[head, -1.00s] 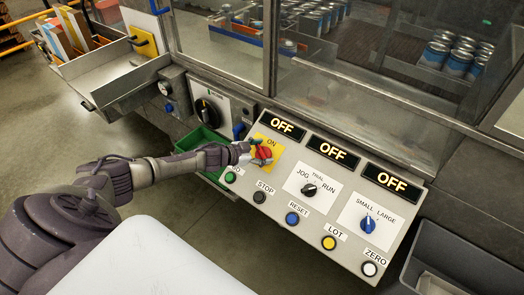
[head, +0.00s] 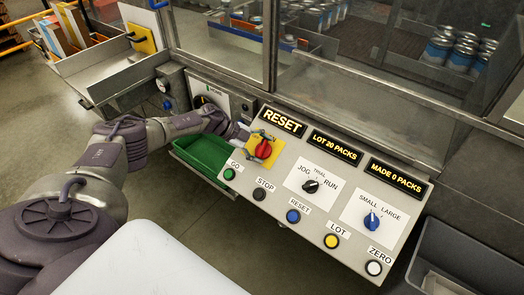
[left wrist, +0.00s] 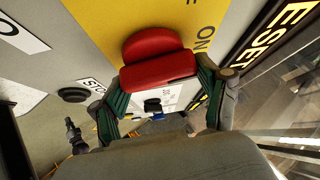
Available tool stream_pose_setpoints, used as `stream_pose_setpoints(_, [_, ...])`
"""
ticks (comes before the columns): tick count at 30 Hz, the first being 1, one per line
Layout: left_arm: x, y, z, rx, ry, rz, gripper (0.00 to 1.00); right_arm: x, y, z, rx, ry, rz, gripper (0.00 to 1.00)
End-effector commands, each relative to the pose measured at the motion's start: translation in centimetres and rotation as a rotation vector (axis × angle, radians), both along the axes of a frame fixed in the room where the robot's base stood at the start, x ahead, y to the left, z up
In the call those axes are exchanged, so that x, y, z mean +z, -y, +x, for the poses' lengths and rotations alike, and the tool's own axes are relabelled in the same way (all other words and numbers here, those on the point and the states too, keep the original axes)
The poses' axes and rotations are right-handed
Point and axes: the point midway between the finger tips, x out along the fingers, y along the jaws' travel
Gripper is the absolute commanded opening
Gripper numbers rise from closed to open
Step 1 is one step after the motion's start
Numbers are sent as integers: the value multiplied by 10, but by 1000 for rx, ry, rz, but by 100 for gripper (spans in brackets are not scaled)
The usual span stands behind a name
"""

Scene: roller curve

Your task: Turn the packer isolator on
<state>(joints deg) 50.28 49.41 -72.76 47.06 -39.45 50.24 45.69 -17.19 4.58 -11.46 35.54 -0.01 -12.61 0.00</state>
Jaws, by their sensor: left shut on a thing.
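The packer isolator is a red rotary handle (head: 264,149) on a yellow plate (head: 255,160), at the upper left of the sloped grey control panel. In the left wrist view the red handle (left wrist: 160,64) sits between my green-padded fingers, on the yellow plate (left wrist: 95,22) with "ON" printed beside it. My left gripper (head: 255,137) is shut on the handle; the arm hides part of the plate. Above it the display (head: 282,121) is lit and reads "RESET". My right gripper is not in view.
Two more lit displays read "LOT 20 PACKS" (head: 334,146) and "MADE 0 PACKS" (head: 398,179). A black selector (head: 311,186), a blue selector (head: 371,221) and several push buttons share the panel. A green bin (head: 203,153) is left of it; a grey tray (head: 455,265) is right.

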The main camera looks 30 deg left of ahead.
Motion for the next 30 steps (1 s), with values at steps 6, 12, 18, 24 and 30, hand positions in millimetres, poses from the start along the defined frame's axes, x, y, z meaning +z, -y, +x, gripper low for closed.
stream_pose_setpoints(6, [-1, 0, 0, -100, 7, 57, 40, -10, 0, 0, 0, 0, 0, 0])
stream_pose_setpoints(12, [-1, 1, 0, -149, 8, 85, 40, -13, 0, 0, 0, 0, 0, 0])
stream_pose_setpoints(18, [-1, 1, -1, -167, 10, 95, 40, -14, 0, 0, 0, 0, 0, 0])
stream_pose_setpoints(24, [-1, 1, -1, -168, 10, 96, 40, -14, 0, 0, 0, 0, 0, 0])
stream_pose_setpoints(30, [-1, 1, -1, -167, 9, 95, 86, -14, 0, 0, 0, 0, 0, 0])
